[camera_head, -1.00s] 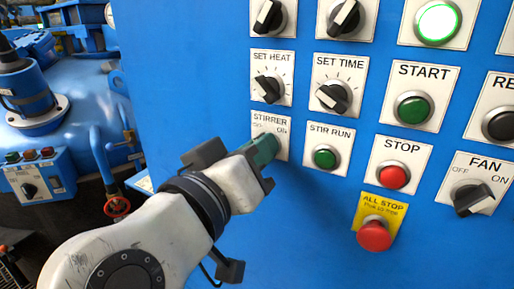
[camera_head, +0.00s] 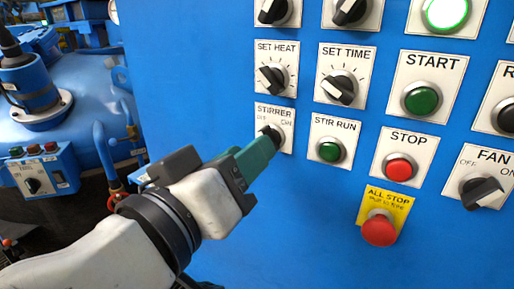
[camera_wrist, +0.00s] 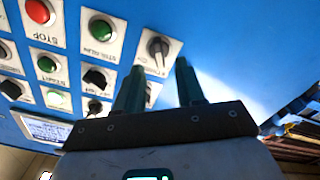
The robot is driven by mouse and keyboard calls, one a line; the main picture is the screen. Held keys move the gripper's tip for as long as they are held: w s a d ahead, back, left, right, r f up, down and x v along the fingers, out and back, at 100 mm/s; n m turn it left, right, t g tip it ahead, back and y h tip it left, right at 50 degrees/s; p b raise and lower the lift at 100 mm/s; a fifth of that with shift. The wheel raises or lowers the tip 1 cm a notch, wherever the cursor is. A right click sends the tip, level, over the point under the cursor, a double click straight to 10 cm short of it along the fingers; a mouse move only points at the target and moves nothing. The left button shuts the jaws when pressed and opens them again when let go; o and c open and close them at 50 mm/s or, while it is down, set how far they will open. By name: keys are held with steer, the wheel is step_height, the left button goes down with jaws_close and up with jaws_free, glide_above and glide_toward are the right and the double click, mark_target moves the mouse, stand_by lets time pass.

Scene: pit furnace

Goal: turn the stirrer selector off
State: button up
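The stirrer selector (camera_head: 271,131) is on a white plate labelled STIRRER, with OFF at left and ON at right, on the blue panel. In the head view its dark knob is partly hidden by my gripper (camera_head: 262,148), so its setting is hard to read. In the wrist view the selector (camera_wrist: 158,48) shows just beyond and between the tips of my gripper's green fingers (camera_wrist: 160,67). The fingers are apart with a gap between them and hold nothing. I cannot tell whether a tip touches the knob.
The green STIR RUN button (camera_head: 330,151) is close to the right of the selector. The red STOP button (camera_head: 399,168) and red ALL STOP button (camera_head: 379,230) are farther right. SET HEAT (camera_head: 272,78) is just above. Bare panel lies left.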

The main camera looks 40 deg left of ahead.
steer(key=v, duration=0.6)
steer(key=shift+s+b, duration=0.2)
steer(key=shift+b, duration=0.15)
steer(key=shift+d, duration=0.15)
